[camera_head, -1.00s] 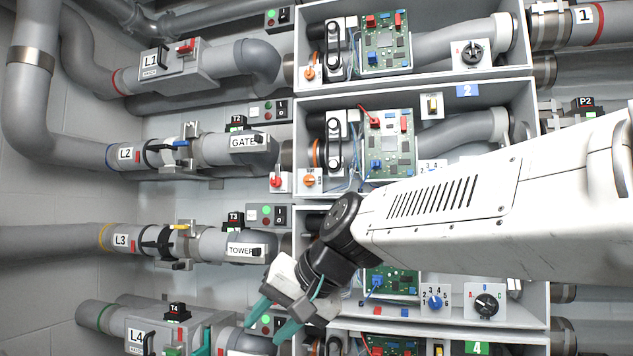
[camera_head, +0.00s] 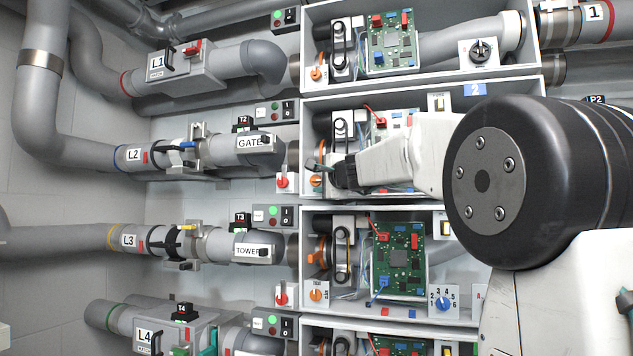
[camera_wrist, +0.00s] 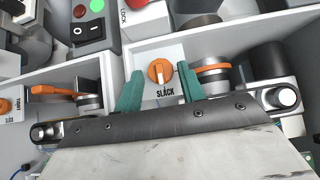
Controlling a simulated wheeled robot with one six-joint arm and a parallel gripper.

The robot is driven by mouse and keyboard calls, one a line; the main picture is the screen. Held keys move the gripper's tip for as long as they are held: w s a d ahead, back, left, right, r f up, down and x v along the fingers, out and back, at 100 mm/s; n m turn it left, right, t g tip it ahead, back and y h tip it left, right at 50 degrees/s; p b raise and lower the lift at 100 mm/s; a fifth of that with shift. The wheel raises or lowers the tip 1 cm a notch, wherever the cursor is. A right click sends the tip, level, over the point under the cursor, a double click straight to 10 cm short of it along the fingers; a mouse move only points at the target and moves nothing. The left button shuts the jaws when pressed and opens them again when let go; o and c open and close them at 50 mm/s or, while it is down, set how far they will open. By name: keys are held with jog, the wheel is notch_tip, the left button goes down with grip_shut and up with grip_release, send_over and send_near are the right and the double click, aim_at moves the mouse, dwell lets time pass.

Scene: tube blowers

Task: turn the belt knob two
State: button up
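The belt knob of compartment two, orange with a pale pointer bar, sits on a white plate in the wrist view (camera_wrist: 159,72), above the word SLACK. In the head view this knob (camera_head: 316,181) shows just below my gripper (camera_head: 320,166). In the wrist view my gripper (camera_wrist: 160,78) has its green fingers apart, one on each side of the knob. Gaps show between knob and fingers, so it is open and holds nothing. The plate's lower part is hidden by the gripper body. My forearm covers part of compartment two in the head view.
A belt roller with an orange ring (camera_wrist: 211,70) stands close to the right finger in the wrist view. A compartment wall (camera_wrist: 75,68) and an orange lever (camera_wrist: 52,92) lie to the left. A red knob (camera_head: 281,182) is left of compartment two.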

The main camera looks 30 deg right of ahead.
jog(key=shift+w, duration=0.55)
jog(key=shift+c, duration=0.2)
jog(key=c, duration=0.6)
jog(key=shift+c, duration=0.2)
